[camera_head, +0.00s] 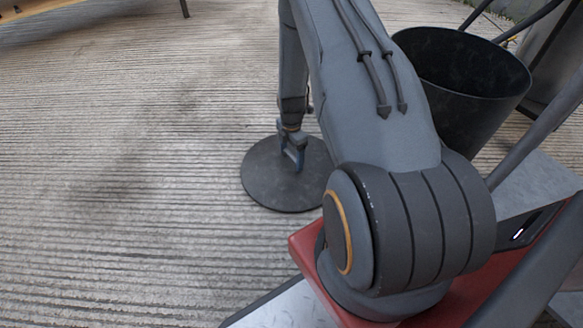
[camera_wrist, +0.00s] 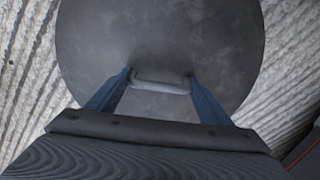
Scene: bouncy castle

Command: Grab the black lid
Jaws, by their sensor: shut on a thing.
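The black lid (camera_head: 262,178) is a flat, dark round disc on or just above the ribbed grey floor, left of my base in the head view. I cannot tell whether it touches the floor. My gripper (camera_head: 294,158) points down at the middle of the lid. In the wrist view the lid (camera_wrist: 160,45) fills the upper middle, with a short raised bar handle (camera_wrist: 160,86) on it. The blue fingers of my gripper (camera_wrist: 160,84) are at the two ends of this handle and shut on it. My arm hides the lid's right part in the head view.
A black open-topped bin (camera_head: 470,85) stands at the upper right, behind my arm. A wooden edge (camera_head: 35,9) with a dark leg shows at the upper left. The ribbed floor (camera_head: 130,180) to the left is clear.

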